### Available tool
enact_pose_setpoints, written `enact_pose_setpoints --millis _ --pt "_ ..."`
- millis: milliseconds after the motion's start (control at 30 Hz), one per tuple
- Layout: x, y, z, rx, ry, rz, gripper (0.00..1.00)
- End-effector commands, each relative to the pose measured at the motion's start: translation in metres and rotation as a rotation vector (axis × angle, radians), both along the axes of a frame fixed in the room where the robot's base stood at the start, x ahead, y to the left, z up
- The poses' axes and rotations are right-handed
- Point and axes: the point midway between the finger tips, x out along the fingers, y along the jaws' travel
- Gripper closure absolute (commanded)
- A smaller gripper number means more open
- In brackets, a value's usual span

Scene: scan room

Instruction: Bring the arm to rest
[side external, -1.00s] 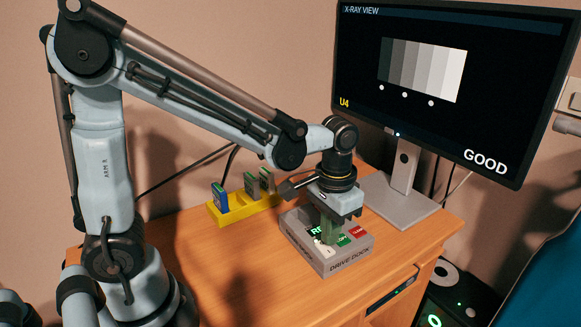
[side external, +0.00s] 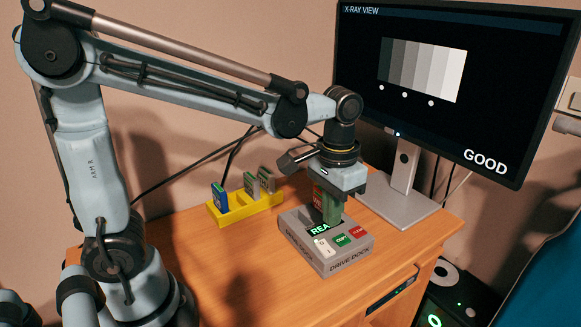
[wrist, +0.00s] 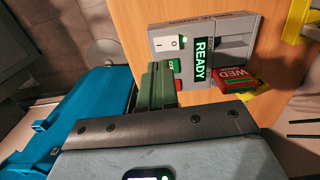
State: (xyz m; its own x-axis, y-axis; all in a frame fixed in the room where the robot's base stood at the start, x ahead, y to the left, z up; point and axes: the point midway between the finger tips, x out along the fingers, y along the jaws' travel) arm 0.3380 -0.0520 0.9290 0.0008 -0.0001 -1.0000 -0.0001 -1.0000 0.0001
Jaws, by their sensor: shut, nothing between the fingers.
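My gripper (side external: 331,222) points down above the drive dock (side external: 335,262) in the side view, its greenish fingers together and empty. It also shows in the wrist view (wrist: 156,84), beside the dock's buttons. The grey dock has a lit READY display (wrist: 201,59), a white rocker switch (wrist: 168,43), a green button (wrist: 175,65) and a red button (side external: 359,231). A red drive marked WED (wrist: 234,83) sits at the dock; in the side view it is partly hidden behind the fingers.
A yellow rack (side external: 243,208) holding several drives stands left of the dock. The monitor (side external: 450,90), showing GOOD, stands behind right on its grey stand (side external: 398,205). The wooden desk (side external: 220,265) is clear in front. A teal surface (side external: 550,285) lies beyond the right edge.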

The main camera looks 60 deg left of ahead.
Motion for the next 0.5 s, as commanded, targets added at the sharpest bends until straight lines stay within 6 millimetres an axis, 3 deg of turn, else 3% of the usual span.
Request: enact_pose_setpoints --millis 167,500 --pt "-0.006 0.006 0.004 -0.008 -0.055 0.003 1.00" --pt "-0.035 0.035 0.013 -0.022 -0.379 0.003 1.00"
